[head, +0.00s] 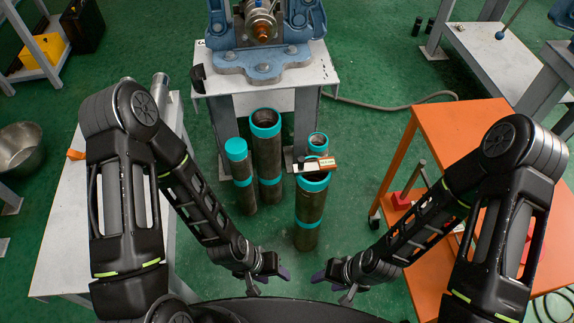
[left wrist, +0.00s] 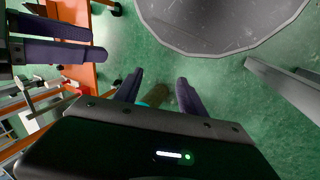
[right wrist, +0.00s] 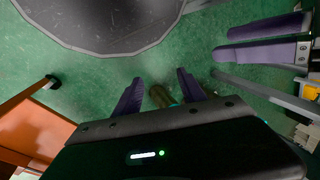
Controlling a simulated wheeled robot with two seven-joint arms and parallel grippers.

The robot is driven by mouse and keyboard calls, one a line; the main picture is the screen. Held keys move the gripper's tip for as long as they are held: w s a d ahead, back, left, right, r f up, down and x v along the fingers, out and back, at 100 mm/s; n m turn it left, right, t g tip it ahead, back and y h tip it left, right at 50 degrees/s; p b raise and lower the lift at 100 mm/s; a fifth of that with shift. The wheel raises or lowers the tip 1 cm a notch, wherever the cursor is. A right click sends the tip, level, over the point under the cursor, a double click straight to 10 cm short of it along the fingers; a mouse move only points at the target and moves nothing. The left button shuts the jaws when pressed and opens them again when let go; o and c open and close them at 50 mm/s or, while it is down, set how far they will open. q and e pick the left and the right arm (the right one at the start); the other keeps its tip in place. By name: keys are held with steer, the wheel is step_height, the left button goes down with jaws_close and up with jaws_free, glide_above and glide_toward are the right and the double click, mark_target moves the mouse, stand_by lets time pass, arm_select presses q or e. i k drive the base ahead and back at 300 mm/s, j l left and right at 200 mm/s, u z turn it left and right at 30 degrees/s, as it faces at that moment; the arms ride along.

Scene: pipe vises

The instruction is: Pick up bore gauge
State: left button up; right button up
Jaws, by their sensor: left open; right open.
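A small flat piece with tan, white and red parts and a dark end, which looks like the bore gauge (head: 322,164), lies across the top of a teal-banded pipe (head: 308,208) in the head view. Its finer shape is too small to tell. My left gripper (head: 272,281) is open and empty, low in front of the pipes; its purple fingers show apart in the left wrist view (left wrist: 160,88). My right gripper (head: 333,287) is open and empty, facing the left one; its fingers also show apart in the right wrist view (right wrist: 160,86). Both are apart from the gauge.
Other teal-banded pipes (head: 267,160) stand upright on the green floor beside the gauge's pipe. A blue vise (head: 262,62) sits on a stand behind. An orange cart (head: 425,118) is at the right, a white table (head: 66,228) at the left. A metal bowl (head: 20,148) stands further left.

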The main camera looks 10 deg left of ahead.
mark_target(324, 165)
steer(key=l, duration=0.65)
steer(key=u, duration=1.75)
steer(key=i+l, duration=0.05)
